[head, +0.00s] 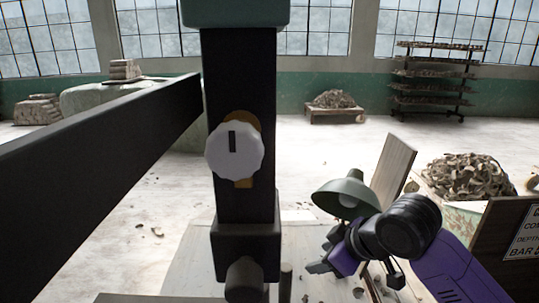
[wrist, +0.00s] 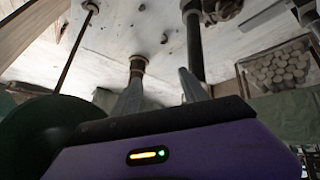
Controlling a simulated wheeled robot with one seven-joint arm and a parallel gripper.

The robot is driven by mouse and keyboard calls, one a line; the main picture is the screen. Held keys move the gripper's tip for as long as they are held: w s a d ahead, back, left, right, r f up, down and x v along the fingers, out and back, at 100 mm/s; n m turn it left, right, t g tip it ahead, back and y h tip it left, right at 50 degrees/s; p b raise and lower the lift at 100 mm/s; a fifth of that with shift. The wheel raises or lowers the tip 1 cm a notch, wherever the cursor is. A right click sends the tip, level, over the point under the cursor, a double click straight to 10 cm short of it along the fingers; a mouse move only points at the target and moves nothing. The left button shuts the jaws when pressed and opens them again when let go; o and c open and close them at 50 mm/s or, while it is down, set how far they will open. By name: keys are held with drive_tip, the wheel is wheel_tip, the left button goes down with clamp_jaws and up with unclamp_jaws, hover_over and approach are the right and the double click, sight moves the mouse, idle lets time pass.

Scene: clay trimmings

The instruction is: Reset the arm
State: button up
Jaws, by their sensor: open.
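My gripper (head: 322,262), on my purple arm, is low at right of centre in the head view, beside and partly below a green lamp shade (head: 345,192). In the wrist view its two grey fingers (wrist: 160,92) stand apart with nothing seen between them. A black upright post (head: 240,90) with a white knob (head: 234,151) stands left of my gripper in the head view. A long black beam (head: 90,150) slants across the left. I cannot tell whether the fingertips touch anything.
A pale worktop (head: 190,265) lies below, with rods (wrist: 193,45) close to the fingers. A box of pale round pieces (wrist: 278,68) shows at right in the wrist view. A brown board (head: 393,168), a heap of trimmings (head: 468,178) and a sign (head: 526,235) are at right.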

drive_tip(key=a+r+m+t+y+b, duration=0.1)
drive_tip(key=a+r+m+t+y, duration=0.3)
drive_tip(key=a+r+m+t, duration=0.35)
drive_tip(key=s+d+f+m+t+h+b, duration=0.1)
drive_tip(key=s+d+f+m+t+h, duration=0.35)
drive_tip(key=s, duration=0.65)
drive_tip(key=s+d+f+m+t+h+b, duration=0.25)
drive_tip(key=s+d+f+h, duration=0.3)
drive_tip(key=s+d, duration=0.4)
drive_tip(key=s+f+n+g, duration=0.1)
drive_tip(key=s+f+g, duration=0.1)
drive_tip(key=s, duration=0.6)
drive_tip(key=s+f+n+g+y+b, duration=0.1)
drive_tip(key=s+f+g, duration=0.1)
drive_tip(key=s+f, duration=0.3)
drive_tip(key=s+d+f+n+g+y, duration=0.1)
drive_tip(key=s+f, duration=0.3)
drive_tip(key=s, duration=0.7)
drive_tip(key=shift+s+f+n+g+b, duration=0.25)
drive_tip(key=shift+n+g+b, duration=0.15)
drive_tip(key=shift+n+g, duration=0.15)
